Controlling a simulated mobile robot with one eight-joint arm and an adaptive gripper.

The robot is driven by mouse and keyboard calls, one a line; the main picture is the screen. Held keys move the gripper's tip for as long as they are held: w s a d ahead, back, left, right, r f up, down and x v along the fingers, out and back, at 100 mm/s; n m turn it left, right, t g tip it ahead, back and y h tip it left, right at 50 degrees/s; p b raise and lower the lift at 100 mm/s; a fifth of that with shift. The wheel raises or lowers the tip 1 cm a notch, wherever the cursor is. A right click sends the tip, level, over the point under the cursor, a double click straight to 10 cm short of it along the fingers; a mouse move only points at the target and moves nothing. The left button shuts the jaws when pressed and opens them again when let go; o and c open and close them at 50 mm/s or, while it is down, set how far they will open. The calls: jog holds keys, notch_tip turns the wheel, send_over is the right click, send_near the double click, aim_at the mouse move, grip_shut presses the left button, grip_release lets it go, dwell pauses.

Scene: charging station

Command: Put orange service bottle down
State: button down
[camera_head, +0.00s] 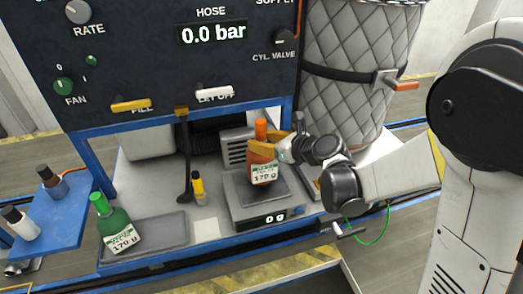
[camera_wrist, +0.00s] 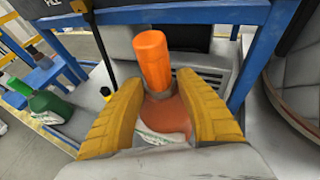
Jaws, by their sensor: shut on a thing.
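The orange service bottle (camera_head: 263,165) has an orange cap and a white label reading 170 g. It is upright just above or on the scale's plate (camera_head: 277,196); I cannot tell whether it touches. The scale display (camera_head: 275,217) reads 0 g. My gripper (camera_head: 265,145) is shut on the bottle's neck from the right. In the wrist view, the yellow fingers of my gripper (camera_wrist: 160,110) lie on both sides of the orange bottle (camera_wrist: 153,60), and its lower label is partly hidden.
A green bottle (camera_head: 114,227) stands at the left end of a grey tray (camera_head: 165,233). A small yellow and black bottle (camera_head: 198,187) stands left of the scale. A blue shelf (camera_head: 47,212) holds two bottles at far left. The panel overhangs the bench.

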notch_tip(320, 180, down, 3)
jog(key=shift+w+f+b, duration=0.1)
jog(key=shift+f+b, duration=0.05)
jog(key=shift+b, duration=0.4)
jog(key=c, duration=0.9)
grip_release()
jog(key=shift+o, duration=0.2)
